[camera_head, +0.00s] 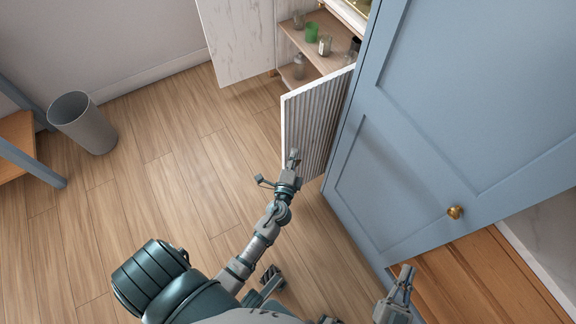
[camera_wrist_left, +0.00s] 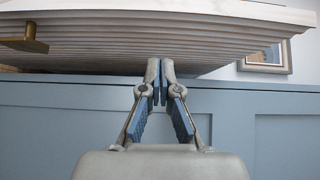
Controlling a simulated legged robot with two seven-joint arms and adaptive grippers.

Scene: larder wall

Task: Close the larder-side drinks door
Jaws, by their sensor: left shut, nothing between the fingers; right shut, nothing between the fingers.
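The drinks cabinet (camera_head: 290,42) stands at the top of the head view with both doors open. The ribbed door (camera_head: 318,125), on the side by the blue larder door, swings out towards me. Its ribbed panel (camera_wrist_left: 150,58) fills the top of the left wrist view, with a brass handle (camera_wrist_left: 25,40) at left. My left gripper (camera_head: 294,156) is shut and empty in front of the ribbed panel. Its fingertips (camera_wrist_left: 160,66) overlap the panel's lower edge; I cannot tell whether they touch. My right gripper (camera_head: 408,274) is shut and empty, low by the blue door.
A large blue larder door (camera_head: 445,110) with a brass knob (camera_head: 455,212) stands close on the right. The other cabinet door (camera_head: 238,38) is open, pale and streaked. Glasses and bottles (camera_head: 312,34) stand on the shelves. A grey bin (camera_head: 85,125) stands left; the floor between is clear.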

